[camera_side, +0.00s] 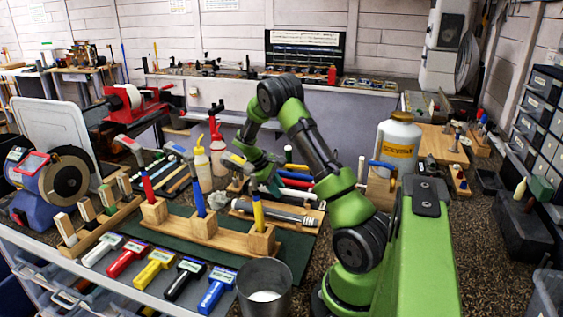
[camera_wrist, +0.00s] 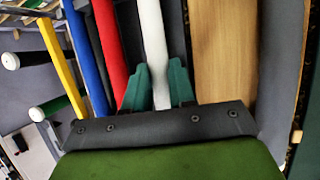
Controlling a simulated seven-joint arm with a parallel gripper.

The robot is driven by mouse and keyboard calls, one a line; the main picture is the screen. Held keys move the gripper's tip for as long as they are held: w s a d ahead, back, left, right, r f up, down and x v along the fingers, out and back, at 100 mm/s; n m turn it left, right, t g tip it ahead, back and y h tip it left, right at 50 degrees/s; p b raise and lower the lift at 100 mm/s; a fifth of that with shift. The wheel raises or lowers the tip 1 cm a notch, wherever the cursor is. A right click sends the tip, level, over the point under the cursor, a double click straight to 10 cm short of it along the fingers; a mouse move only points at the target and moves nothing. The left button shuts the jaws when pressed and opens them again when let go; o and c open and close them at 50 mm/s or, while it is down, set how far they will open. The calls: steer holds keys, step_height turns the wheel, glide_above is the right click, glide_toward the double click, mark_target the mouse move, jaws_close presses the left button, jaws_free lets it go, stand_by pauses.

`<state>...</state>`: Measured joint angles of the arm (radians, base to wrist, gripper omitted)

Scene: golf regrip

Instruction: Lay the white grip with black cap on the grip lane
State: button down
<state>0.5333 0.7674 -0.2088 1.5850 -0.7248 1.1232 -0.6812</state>
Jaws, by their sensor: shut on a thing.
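My gripper (camera_wrist: 158,82) is shut on the white grip (camera_wrist: 152,40), with a green finger on each side of it. The grip runs away from me up the wrist view; its black cap is not visible there. In the side view my gripper (camera_side: 274,184) is low among the coloured grips, partly hidden by my arm. A red grip (camera_wrist: 109,40) and a blue grip (camera_wrist: 84,45) lie left of the white one in the wrist view. A bare wooden board (camera_wrist: 222,60) is to its right; I cannot tell whether it is the grip lane.
A wooden stand (camera_side: 207,230) holding red, blue and yellow upright pieces is in front of my gripper. A long grey and dark rod (camera_side: 275,212) lies on a board behind it. A metal cup (camera_side: 264,285) stands at the front. A white and yellow canister (camera_side: 399,145) stands to the right.

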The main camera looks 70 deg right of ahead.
step_height(320, 180, up, 9)
steer(key=shift+f, duration=0.2)
steer(key=y, duration=0.1)
glide_above(276, 207)
steer(key=w, duration=0.1)
steer(key=shift+w+a+f, duration=0.2)
steer(key=shift+f, duration=0.2)
steer(key=shift+f, duration=4.05)
steer(key=c, duration=0.9)
jaws_free()
steer(key=shift+o, duration=0.2)
steer(key=shift+a+f, duration=0.1)
